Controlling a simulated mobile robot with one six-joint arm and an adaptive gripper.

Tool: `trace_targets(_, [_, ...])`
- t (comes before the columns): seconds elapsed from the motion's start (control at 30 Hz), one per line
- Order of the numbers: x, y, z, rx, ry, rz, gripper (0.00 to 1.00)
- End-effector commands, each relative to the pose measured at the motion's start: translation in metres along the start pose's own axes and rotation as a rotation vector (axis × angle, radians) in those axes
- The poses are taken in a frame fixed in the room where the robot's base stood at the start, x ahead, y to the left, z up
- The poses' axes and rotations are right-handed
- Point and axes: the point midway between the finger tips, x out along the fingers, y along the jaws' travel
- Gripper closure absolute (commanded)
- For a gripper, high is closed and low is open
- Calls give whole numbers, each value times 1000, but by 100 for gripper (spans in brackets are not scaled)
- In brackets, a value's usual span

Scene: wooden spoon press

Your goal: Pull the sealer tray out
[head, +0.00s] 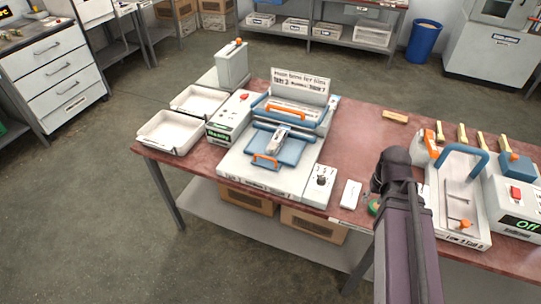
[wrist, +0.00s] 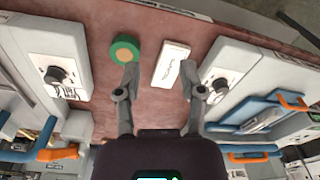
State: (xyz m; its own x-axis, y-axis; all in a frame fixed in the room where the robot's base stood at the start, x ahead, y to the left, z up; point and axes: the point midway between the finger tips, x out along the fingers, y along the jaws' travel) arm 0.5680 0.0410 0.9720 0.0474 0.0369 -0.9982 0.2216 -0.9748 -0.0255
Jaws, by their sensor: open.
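The sealer (head: 232,168) is a white machine on the table, left of my arm in the head view. Its blue tray (head: 302,151) lies at the front, with an orange handle (head: 265,161) on its near edge and a small metal-grey item on top. Behind it is a blue-framed bar with a second orange handle (head: 281,109). In the wrist view the blue tray (wrist: 258,117) shows at the right, apart from my fingers. My gripper (wrist: 165,82) is open and empty over the table, between the sealer and the right-hand machine. The head view does not show its fingers clearly.
A green roll (wrist: 124,49) and a white labelled box (wrist: 171,64) lie below my gripper. A knob box (head: 321,184) stands at the sealer's right. A machine with a blue arch handle (head: 466,155) is right of my arm. White trays (head: 170,132) stand left.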

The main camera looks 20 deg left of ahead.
Motion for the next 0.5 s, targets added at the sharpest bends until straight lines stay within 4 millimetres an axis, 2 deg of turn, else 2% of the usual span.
trace_targets(0.03, [-4,-12,-16,-63,14,-10,49])
trace_targets(0.27, [-15,-82,-78,-434,113,-53,49])
trace_targets(0.5, [-29,-175,-134,-839,236,-87,49])
